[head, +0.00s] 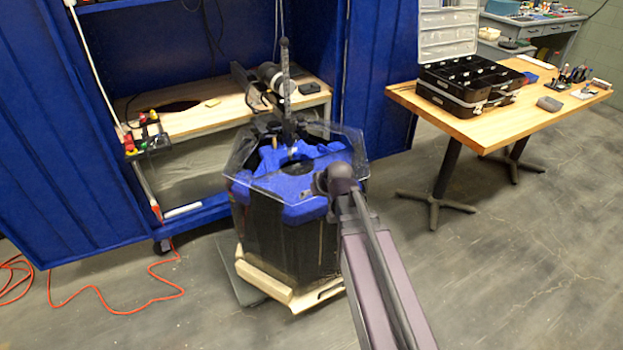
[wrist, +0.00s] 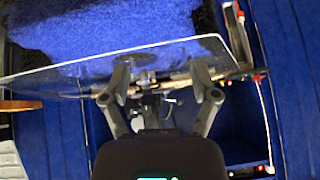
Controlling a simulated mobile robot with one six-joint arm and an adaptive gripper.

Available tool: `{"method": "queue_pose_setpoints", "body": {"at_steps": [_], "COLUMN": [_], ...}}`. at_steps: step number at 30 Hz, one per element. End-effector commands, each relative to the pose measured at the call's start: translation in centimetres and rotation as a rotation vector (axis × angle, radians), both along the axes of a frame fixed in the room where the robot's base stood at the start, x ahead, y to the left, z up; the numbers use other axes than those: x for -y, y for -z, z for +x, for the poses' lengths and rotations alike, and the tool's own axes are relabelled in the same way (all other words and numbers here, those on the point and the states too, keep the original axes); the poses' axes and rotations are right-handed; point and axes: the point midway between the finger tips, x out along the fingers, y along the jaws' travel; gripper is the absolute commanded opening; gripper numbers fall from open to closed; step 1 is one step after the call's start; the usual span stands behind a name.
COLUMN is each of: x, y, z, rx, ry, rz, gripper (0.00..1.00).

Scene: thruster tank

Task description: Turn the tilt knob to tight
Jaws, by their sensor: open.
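The thruster tank (head: 285,235) stands on the floor, dark-sided with blue material on top under a clear plate (head: 245,150). A dark upright post (head: 286,75) rises above it with hardware around its foot. I cannot single out the tilt knob in either view. My gripper (wrist: 161,78) is open in the wrist view, its two fingers spread near the clear plate's edge. Small metal and dark parts (wrist: 165,103) show between the fingers, too blurred to name or to judge contact. In the head view my arm reaches the tank's right side; the fingers cannot be made out.
A wooden table (head: 475,128) with an open black toolbox (head: 470,85) stands at the right. An orange cable (head: 120,300) lies on the left floor.

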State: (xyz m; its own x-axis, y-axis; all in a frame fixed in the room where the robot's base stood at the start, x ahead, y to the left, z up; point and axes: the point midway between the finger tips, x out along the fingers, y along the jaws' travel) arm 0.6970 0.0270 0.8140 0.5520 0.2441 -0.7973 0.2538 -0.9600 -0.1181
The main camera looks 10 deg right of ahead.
Motion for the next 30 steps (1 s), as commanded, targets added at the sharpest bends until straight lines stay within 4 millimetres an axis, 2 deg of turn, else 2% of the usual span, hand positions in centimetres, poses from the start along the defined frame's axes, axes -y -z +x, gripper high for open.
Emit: {"method": "queue_pose_setpoints", "body": {"at_steps": [9,15,20,28,29,30], "x": [1.1,2.2,2.7,2.7,2.7,2.7], "y": [3.2,3.7,3.8,3.8,3.8,3.8], "z": [-10.1,-14.5,-15.8,-16.0,-15.9,-15.9], "rx": [-0.392,-0.563,-0.615,-0.621,-0.621,-0.621], "ry": [0.095,0.178,0.210,0.213,0.213,0.212], "rz": [-0.102,-0.171,-0.194,-0.197,-0.197,-0.197], "gripper": [0.78,0.78,0.78,0.78,0.72,0.60]}}
